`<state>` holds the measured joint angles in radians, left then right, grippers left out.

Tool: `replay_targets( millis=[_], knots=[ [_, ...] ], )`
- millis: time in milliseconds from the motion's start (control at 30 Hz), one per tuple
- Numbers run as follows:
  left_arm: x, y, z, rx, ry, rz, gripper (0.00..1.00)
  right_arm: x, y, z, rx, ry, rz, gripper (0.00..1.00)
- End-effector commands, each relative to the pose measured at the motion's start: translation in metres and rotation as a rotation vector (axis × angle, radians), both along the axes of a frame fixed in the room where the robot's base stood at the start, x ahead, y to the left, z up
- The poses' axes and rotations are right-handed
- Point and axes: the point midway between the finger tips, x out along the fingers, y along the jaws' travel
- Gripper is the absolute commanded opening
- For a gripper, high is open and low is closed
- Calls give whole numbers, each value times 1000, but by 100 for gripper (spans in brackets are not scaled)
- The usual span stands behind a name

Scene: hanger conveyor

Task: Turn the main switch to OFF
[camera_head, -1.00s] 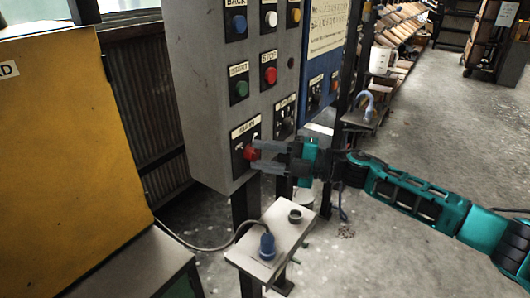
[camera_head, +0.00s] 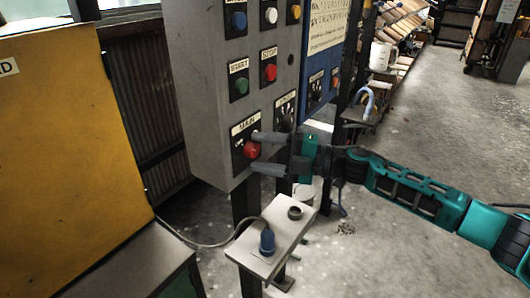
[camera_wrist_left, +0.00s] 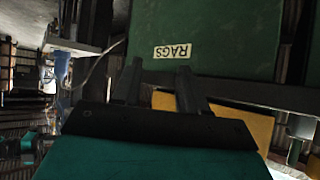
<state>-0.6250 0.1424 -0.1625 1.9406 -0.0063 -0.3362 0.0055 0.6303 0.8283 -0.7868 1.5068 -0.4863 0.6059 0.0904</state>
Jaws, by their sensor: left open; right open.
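The main switch is a red knob (camera_head: 251,149) on a black plate labelled MAIN, low on the grey control panel (camera_head: 205,110). My right gripper (camera_head: 257,153) comes in from the right. It is open, with one finger above the knob and one below it. I cannot tell whether a finger touches the knob, nor which way the knob points. My left gripper (camera_wrist_left: 158,82) is open and empty in the left wrist view, in front of a green bin labelled RAGS (camera_wrist_left: 205,35). It is not in the head view.
Above the switch are a green START button (camera_head: 239,86), a red STOP button (camera_head: 269,73) and other buttons. A yellow cabinet (camera_head: 50,150) is at the left. The floor at the right is open.

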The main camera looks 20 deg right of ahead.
Motion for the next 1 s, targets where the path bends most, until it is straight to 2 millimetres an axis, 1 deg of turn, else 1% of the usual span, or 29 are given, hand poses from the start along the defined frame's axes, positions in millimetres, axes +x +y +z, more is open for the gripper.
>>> replay_targets(
  millis=[167, 267, 367, 700, 833, 1000],
  knots=[
    [0, 0, 0, 0, 1, 0, 43, 0, -1, 1, 1, 0, -1, 62],
    [0, 0, -2, 0, 1, 0, 43, -4, -8, -1, 0, 1, -3, 62],
    [0, 0, -5, 0, 1, 0, 43, -11, -21, -2, -1, 1, -4, 62],
    [0, 0, -19, 0, 1, -1, 43, -48, -85, -5, -3, 4, -2, 62],
    [0, 0, -22, 0, 1, -1, 43, -58, -101, -4, -2, 3, -1, 62],
    [0, 0, -23, 0, 1, -1, 43, -64, -111, -3, -1, 0, 0, 62]
  ],
)
